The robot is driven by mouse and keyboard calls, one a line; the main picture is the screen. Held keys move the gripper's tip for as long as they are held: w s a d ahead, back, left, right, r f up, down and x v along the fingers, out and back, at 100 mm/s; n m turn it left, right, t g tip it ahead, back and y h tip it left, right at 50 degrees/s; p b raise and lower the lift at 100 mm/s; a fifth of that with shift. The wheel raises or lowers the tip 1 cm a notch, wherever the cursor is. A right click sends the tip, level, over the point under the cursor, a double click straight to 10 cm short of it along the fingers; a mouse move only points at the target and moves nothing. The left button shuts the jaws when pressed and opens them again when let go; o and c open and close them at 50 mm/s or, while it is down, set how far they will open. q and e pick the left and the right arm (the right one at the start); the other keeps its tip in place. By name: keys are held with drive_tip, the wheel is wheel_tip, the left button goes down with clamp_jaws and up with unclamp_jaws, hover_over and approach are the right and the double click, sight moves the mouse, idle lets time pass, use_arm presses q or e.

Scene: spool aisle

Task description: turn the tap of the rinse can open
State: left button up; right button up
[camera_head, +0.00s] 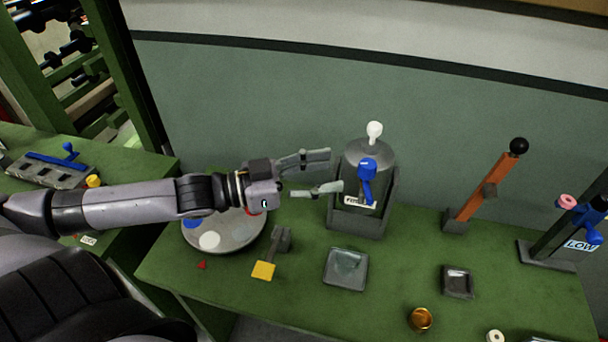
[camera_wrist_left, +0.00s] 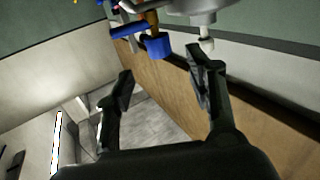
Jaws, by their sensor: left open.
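The rinse can (camera_head: 352,160) is a grey can with a white knob on top, set in a dark grey holder with a white label. Its tap (camera_head: 368,168) is a blue lever on the front, its handle hanging downward. My left gripper (camera_head: 334,171) is open and empty, its fingers pointing right at the can's left side, apart from the blue tap. In the left wrist view, the open fingers (camera_wrist_left: 163,72) frame the lower scene. A blue part (camera_wrist_left: 157,46) shows beyond them, with a white knob to its right. My right gripper is not in view.
A round grey turntable (camera_head: 232,238) with coloured discs lies under my left arm. A yellow-ended pedal (camera_head: 264,270), a glass tray (camera_head: 346,268) and a small dark dish (camera_head: 457,281) lie in front. An orange lever (camera_head: 487,187) and a LOW stand (camera_head: 545,255) stand right.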

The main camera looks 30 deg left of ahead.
use_arm(q)
drive_tip(key=shift+v, duration=1.65)
